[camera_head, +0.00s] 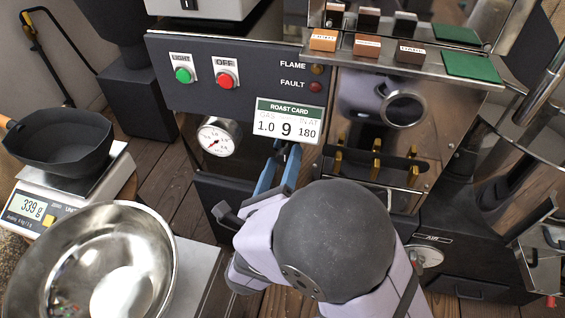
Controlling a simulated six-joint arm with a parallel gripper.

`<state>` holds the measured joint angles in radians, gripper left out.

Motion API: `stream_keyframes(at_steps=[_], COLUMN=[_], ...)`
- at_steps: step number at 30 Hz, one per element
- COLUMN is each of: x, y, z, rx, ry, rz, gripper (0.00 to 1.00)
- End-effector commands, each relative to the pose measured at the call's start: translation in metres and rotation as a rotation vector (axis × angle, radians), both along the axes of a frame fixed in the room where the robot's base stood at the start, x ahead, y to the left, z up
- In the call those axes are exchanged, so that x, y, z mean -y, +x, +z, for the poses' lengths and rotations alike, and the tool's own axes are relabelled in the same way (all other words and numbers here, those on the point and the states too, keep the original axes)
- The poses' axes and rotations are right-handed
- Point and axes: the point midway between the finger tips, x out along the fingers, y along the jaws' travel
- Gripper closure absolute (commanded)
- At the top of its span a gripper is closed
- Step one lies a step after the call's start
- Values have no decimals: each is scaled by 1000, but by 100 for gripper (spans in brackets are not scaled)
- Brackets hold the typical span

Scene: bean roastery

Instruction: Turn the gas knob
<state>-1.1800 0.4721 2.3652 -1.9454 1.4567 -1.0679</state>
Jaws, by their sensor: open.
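The gas knob is not plainly seen; my gripper, my arm and the roast card may hide it. My gripper (279,160) is open, its two blue fingers pointing up at the dark front panel (240,92), just below the roast card. Whether anything is between the fingers cannot be told. The roast card (288,122) reads gas 1.0, a 9, and in at 180.
A green light button (184,75) and a red off button (225,79) are on the panel. A dial marked air (427,257) is at lower right. A steel bowl (92,265) and a scale (45,198) with a black pan (62,140) stand at left.

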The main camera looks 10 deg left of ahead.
Motion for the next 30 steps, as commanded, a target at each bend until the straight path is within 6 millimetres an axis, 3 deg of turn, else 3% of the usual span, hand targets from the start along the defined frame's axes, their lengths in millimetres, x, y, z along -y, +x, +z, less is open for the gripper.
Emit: stream_keyframes(at_steps=[11, 16, 30], x=[0, 0, 0], y=[5, 4, 4], z=[0, 0, 0], rx=[0, 0, 0], ry=[0, 0, 73], rz=[0, 0, 0], gripper=[47, 87, 88])
